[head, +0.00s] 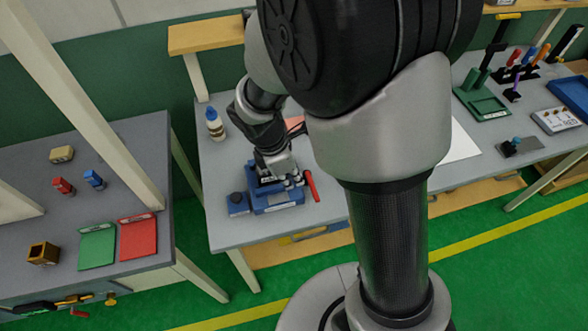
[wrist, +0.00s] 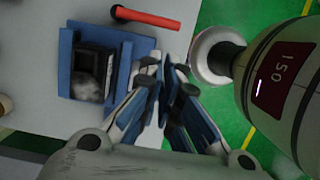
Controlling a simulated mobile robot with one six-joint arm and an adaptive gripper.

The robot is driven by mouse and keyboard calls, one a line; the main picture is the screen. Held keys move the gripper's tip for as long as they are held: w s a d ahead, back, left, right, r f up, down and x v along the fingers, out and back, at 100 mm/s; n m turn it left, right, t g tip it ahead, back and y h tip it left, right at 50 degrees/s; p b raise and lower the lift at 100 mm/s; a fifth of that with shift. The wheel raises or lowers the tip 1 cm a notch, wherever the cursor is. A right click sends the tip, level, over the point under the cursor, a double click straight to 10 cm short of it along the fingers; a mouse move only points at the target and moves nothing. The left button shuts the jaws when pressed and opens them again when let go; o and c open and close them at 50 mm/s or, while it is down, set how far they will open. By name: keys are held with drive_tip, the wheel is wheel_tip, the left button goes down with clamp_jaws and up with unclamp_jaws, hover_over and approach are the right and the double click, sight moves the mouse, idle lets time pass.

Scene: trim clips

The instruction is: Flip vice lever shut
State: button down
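The blue vice (head: 277,203) stands near the front edge of the middle bench, with its red lever (head: 311,185) at its right side. In the wrist view the vice (wrist: 66,65) is at upper left, with a dark block (wrist: 93,72) between its blue walls. The red lever (wrist: 146,18) lies across the top of that view, apart from the fingers. My gripper (head: 293,182) is above the vice's right part, close to the lever. In the wrist view its fingertips (wrist: 170,66) come together beside the vice's edge, with nothing visible between them. My arm hides part of the bench.
A small blue block (head: 237,204) sits left of the vice, and a blue-capped bottle (head: 214,124) stands behind it. The left bench holds a green tray (head: 97,247) and a red tray (head: 138,238). Bare bench top (head: 222,232) shows in front of the vice.

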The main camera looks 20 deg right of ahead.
sight(312, 190)
drive_tip(key=shift+f, duration=0.15)
drive_tip(key=b+x, duration=0.3)
drive_tip(key=x, duration=0.6)
drive_tip(key=shift+d+f+b, duration=0.15)
drive_tip(key=shift+f+b, duration=0.25)
drive_tip(key=shift+d+p, duration=0.1)
drive_tip(key=shift+p, duration=0.2)
